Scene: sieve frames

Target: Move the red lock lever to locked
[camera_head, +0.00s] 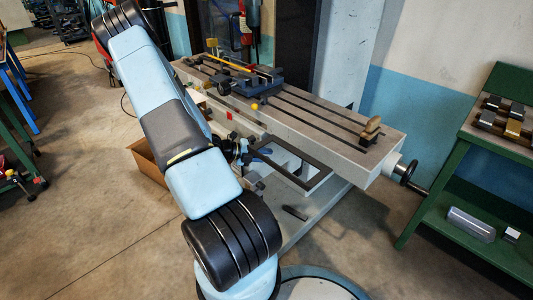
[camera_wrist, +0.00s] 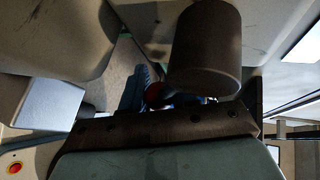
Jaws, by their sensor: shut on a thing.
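In the wrist view, the dark red rounded end of the lock lever (camera_wrist: 155,92) shows between the blue fingers of my gripper (camera_wrist: 157,98). The gripper is shut on it. The view is dark, and a large dark cylinder hides part of the lever and the right finger. In the head view, my gripper (camera_head: 262,153) is low at the front side of the milling machine, under its long table (camera_head: 345,139). The lever cannot be made out there. Its angle and the locked mark cannot be told.
A blue-grey vise (camera_head: 255,84) with a yellow-handled tool stands on the machine table. A handwheel (camera_head: 406,172) sticks out at the table's right end. A green shelf (camera_head: 470,215) with metal blocks stands at right. A cardboard box (camera_head: 150,163) lies behind my arm. Machine castings closely surround my gripper.

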